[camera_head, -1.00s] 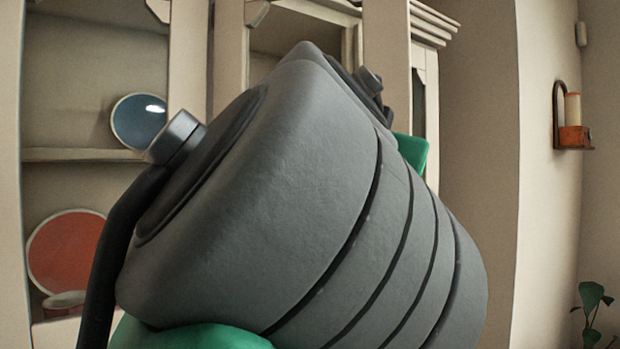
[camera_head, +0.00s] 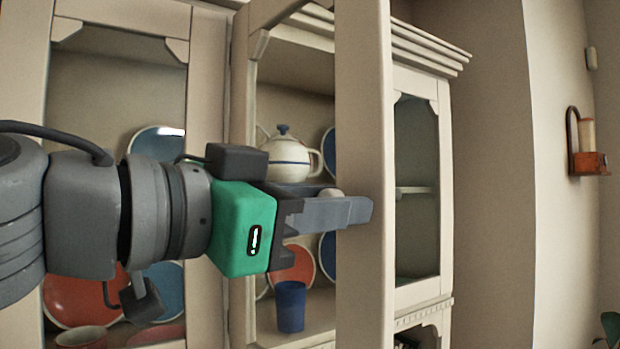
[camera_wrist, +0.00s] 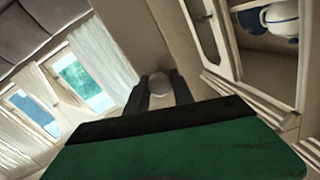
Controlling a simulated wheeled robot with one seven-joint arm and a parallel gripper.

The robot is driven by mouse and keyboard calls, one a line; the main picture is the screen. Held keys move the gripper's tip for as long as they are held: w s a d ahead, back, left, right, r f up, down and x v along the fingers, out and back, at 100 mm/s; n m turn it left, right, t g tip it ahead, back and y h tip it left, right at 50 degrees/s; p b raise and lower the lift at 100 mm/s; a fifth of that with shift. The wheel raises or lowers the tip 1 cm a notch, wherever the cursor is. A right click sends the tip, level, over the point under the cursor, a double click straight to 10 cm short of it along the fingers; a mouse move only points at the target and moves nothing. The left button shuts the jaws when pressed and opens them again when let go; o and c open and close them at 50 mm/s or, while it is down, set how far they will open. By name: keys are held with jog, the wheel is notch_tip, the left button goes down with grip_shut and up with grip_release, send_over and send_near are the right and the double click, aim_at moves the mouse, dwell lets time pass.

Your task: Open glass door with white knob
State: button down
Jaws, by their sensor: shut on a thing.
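The glass door (camera_head: 364,90) is a cream-framed cabinet door. In the head view it stands swung out from the cabinet, its wide free-side stile in front of the cornice and shelves. The white knob (camera_head: 331,192) sits on that stile, mostly hidden by my gripper. My gripper (camera_head: 335,208) reaches in from the left and is shut on the knob. In the wrist view the pale round knob (camera_wrist: 160,84) lies between the two dark fingers of my gripper (camera_wrist: 160,95).
A fixed-looking cabinet panel (camera_head: 416,190) is to the right, another glazed section (camera_head: 207,80) to the left. A candle sconce (camera_head: 589,160) hangs on the right wall.

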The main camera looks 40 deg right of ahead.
jog(key=shift+w+a+m+g+p, duration=0.2)
jog(key=shift+a+m+g+p, duration=0.25)
jog(key=shift+a+g, duration=0.35)
jog(key=shift+w+a+m+g+p, duration=0.2)
jog(key=shift+a+m+g+p, duration=0.25)
jog(key=shift+a, duration=0.55)
jog(key=c, duration=1.1)
grip_release()
jog(key=shift+w+a+f+p, duration=0.1)
jog(key=shift+w+a+p, duration=0.1)
jog(key=shift+a+p, duration=0.85)
jog(key=shift+w+a+r+p, duration=0.15)
jog(key=shift+a+p, duration=0.55)
jog(key=shift+a, duration=0.8)
jog(key=shift+w+a+f+p, duration=0.2)
jog(key=shift+a+p, duration=0.65)
jog(key=shift+a, duration=0.4)
